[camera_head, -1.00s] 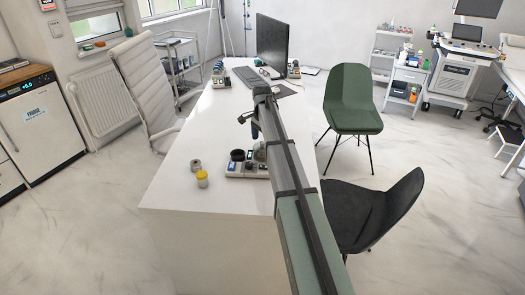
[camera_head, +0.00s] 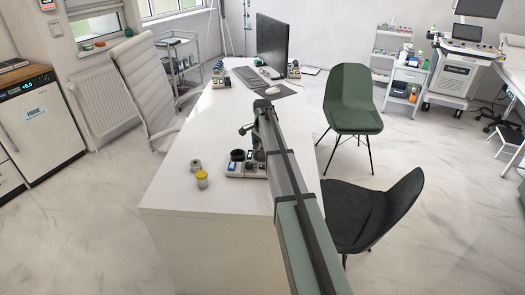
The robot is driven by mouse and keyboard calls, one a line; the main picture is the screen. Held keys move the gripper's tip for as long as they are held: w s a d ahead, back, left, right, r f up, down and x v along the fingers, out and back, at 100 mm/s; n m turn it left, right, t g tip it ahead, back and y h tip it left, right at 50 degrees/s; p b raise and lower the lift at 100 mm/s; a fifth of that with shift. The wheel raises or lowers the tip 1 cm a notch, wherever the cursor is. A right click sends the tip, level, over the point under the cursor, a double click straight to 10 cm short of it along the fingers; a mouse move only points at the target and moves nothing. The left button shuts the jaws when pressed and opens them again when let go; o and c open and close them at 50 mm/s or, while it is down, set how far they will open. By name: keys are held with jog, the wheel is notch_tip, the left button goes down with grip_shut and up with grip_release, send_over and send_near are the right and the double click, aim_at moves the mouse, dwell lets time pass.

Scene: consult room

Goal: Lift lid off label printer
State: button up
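A small group of devices with white bases (camera_head: 235,173) stands on the white desk, just left of my arm. A dark round part (camera_head: 237,155) sits on top at its left. Which of these is the label printer, and where its lid is, I cannot tell at this size. My gripper (camera_head: 256,150) points down over the right part of the group, very close to it or touching it. My arm hides much of that side. The fingers are too small and covered to show whether they are open or hold anything.
A yellow-lidded jar (camera_head: 202,180) and a small grey roll (camera_head: 196,165) stand left of the group. A monitor (camera_head: 272,45), keyboard (camera_head: 249,77) and mouse (camera_head: 272,90) are farther back. The desk's left front (camera_head: 175,195) is clear. A black chair (camera_head: 375,212) stands at right.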

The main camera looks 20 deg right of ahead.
jog(key=shift+c, duration=1.1)
notch_tip(320, 180, up, 9)
jog(key=shift+f, duration=0.15)
jog(key=shift+a+r, duration=0.15)
jog(key=shift+r, duration=0.15)
jog(key=w+a, duration=0.2)
jog(key=a, duration=0.3)
jog(key=n, duration=0.5)
send_over(225, 144)
jog(key=shift+f, duration=1.4)
jog(key=shift+s+a+f, duration=0.1)
jog(key=shift+s+f, duration=0.05)
jog(key=shift+f, duration=4.5)
